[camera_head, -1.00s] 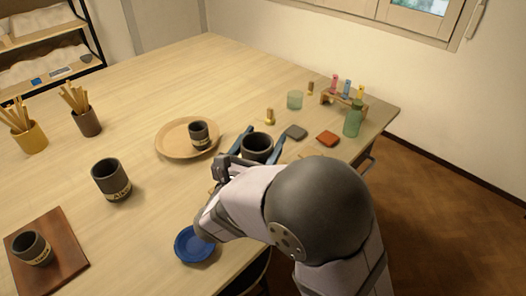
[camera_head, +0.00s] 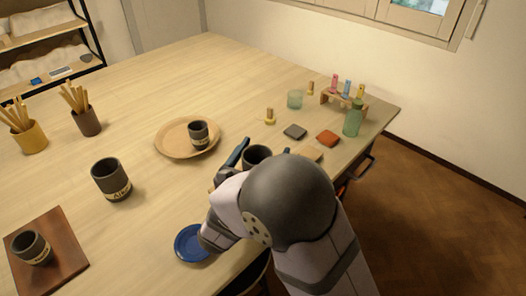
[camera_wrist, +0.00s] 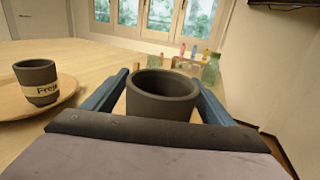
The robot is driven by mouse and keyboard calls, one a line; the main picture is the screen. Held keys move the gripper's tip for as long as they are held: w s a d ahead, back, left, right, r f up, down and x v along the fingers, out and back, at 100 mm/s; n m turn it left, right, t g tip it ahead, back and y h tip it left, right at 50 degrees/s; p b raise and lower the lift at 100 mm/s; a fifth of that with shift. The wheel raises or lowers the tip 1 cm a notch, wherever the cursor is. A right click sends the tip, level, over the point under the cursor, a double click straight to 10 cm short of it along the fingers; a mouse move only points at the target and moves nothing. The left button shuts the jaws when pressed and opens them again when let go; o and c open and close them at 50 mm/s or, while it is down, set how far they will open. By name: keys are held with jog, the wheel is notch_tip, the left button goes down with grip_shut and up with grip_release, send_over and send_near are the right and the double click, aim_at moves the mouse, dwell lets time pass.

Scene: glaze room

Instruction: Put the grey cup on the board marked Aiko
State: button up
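A dark grey cup (camera_head: 256,154) is between the fingers of my gripper (camera_head: 266,146). The cup and gripper (camera_wrist: 160,75) fill the middle of the wrist view. The fingers are spread on both sides of the cup and look open; its base is hidden. A second grey cup (camera_head: 111,181) stands on the bare table with a pale label that seems to start "Ai". A third grey cup (camera_head: 32,249) sits on a reddish-brown board (camera_head: 66,252) at the front left; its label is unreadable. I see no readable marking on the board.
A round wooden tray (camera_head: 166,146) holds a small grey cup (camera_wrist: 38,80) labelled "Freja". A blue saucer (camera_head: 186,244) lies near the front edge. Tool pots stand at left. Coloured tiles, a green bottle (camera_head: 353,119) and a vial rack are at right.

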jog(key=shift+r, duration=0.2)
jog(key=shift+s+a+f, duration=0.1)
jog(key=shift+s+a, duration=0.05)
jog(key=shift+s, duration=0.1)
jog(key=b+v, duration=0.2)
jog(key=v, duration=0.9)
jog(key=shift+s, duration=0.2)
